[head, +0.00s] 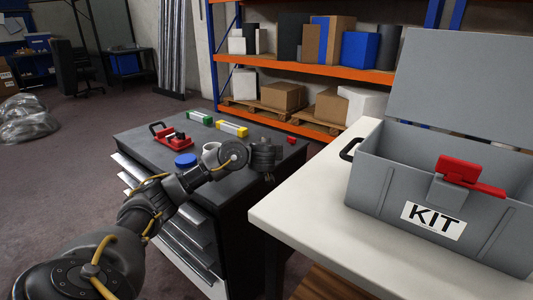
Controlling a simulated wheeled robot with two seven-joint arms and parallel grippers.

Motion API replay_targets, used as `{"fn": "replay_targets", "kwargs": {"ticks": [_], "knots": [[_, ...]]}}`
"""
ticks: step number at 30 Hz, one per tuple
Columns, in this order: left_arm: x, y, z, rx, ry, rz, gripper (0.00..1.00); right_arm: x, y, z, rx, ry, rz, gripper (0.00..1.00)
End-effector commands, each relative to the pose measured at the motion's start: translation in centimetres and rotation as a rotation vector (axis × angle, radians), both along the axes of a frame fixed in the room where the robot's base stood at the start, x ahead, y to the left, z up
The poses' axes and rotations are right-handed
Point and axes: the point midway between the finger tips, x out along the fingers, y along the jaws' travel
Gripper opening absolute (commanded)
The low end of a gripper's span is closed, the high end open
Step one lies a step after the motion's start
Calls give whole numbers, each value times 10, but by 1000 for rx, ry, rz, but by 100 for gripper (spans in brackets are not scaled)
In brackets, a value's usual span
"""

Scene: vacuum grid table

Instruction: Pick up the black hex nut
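I cannot make out a black hex nut in the head view; a small dark part would be hard to see on the dark cabinet top (140,146), and my arm covers part of that top. My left gripper (268,177) is over the right front edge of the cabinet, with its fingers pointing down. Its fingers are small and dark, so I cannot tell whether they are open or shut or hold anything. My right gripper is not in view.
The cabinet top holds a red tool (178,140), green (200,118) and yellow (232,129) pieces, a blue round item (186,160), a white item (211,147) and a small red piece (291,139). An open grey KIT box (385,205) stands on a white table (290,207).

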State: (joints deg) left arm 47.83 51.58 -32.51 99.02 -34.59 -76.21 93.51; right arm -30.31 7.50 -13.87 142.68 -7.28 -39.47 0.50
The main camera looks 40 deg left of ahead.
Motion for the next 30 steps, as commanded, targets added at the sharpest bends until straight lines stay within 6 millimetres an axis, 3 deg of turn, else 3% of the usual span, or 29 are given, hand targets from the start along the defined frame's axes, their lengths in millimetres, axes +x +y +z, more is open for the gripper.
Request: {"fn": "replay_targets", "kwargs": {"ticks": [8,19,30], "knots": [[1,1,0,0,0,0,52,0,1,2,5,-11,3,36],[0,1,0,0,0,0,3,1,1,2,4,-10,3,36],[1,0,3,0,0,0,3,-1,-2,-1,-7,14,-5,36]]}}
